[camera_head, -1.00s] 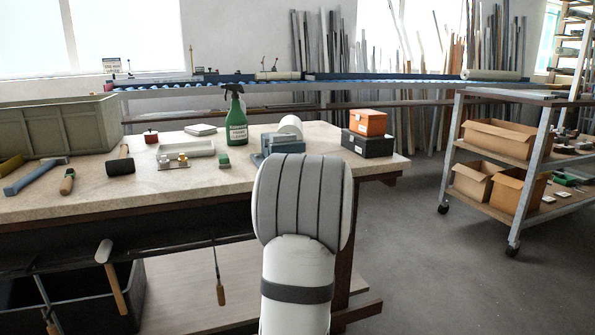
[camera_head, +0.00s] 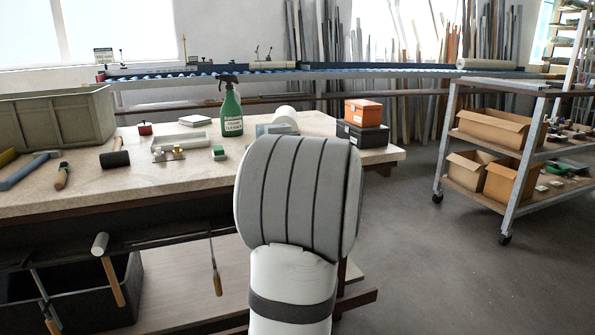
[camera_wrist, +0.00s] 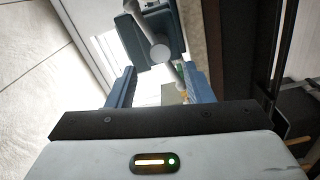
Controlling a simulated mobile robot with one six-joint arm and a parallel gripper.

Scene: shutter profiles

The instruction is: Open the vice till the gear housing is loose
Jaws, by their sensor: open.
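The blue-grey vice (camera_head: 264,128) stands near the right end of the bench (camera_head: 205,182), mostly hidden behind my arm in the head view. In the wrist view a dark teal body with a round grey end and a bar, apparently the vice (camera_wrist: 177,32), lies ahead of my gripper (camera_wrist: 158,70). My gripper's two blue fingers are apart with nothing clearly held between them. The round end shows beyond the fingertips; I cannot tell the exact gap. I cannot make out the gear housing. My gripper is hidden in the head view.
A green spray bottle (camera_head: 231,110), a mallet (camera_head: 115,158) and a green block (camera_head: 218,153) are on the bench. Orange (camera_head: 362,111) and black (camera_head: 363,134) boxes sit at its right end. A shelf cart (camera_head: 504,141) stands right, with open floor between.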

